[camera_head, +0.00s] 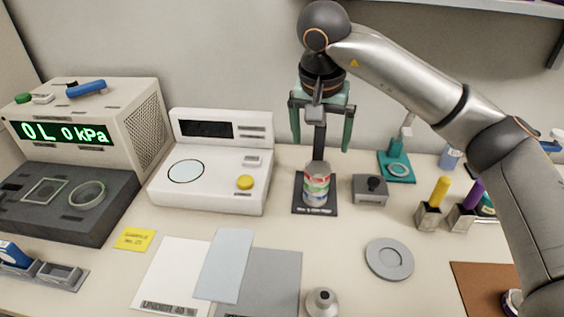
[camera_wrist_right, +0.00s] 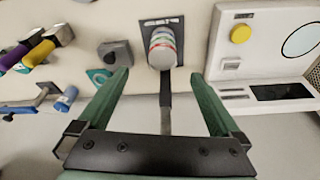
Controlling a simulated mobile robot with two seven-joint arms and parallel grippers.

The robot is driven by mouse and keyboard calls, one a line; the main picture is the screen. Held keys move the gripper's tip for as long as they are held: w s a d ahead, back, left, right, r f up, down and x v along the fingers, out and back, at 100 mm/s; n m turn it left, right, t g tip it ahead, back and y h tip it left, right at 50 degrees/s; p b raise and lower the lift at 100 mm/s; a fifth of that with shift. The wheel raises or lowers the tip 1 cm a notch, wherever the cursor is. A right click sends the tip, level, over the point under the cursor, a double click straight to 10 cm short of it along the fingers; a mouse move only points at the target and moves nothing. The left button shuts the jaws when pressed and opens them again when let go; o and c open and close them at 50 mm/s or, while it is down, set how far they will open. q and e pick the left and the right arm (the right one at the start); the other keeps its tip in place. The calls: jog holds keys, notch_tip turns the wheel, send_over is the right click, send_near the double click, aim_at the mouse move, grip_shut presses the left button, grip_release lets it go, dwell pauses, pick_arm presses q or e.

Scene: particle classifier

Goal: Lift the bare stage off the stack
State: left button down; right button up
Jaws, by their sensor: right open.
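The stack (camera_head: 317,185) of round stages with coloured bands of red, green and blue stands upright on a dark square base (camera_head: 315,210) with a dark post behind it. Its top is a plain grey disc. In the wrist view the stack (camera_wrist_right: 162,48) shows ahead of my fingers, in line with the gap between them. My right gripper (camera_head: 320,145) has green fingers, spread open and empty, above and behind the stack, apart from it. I cannot tell which stage is the bare one. My left gripper is not in view.
A white scale (camera_head: 210,185) stands left of the stack, and a grey box with a black knob (camera_head: 370,190) is close on its right. A grey round dish (camera_head: 389,259) lies front right. Holders with yellow and purple handles (camera_head: 440,192) stand farther right.

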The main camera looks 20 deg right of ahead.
jog(key=b, duration=0.2)
send_over(318, 169)
jog(key=s+a, duration=0.2)
notch_tip(318, 169, down, 7)
jog(key=shift+r, duration=0.2)
jog(key=x, duration=0.3)
jog(key=d+x, duration=0.1)
jog(key=x, duration=0.1)
jog(key=shift+w, duration=0.3)
jog(key=shift+r, duration=0.1)
jog(key=c, duration=1.4)
jog(key=shift+c, duration=0.2)
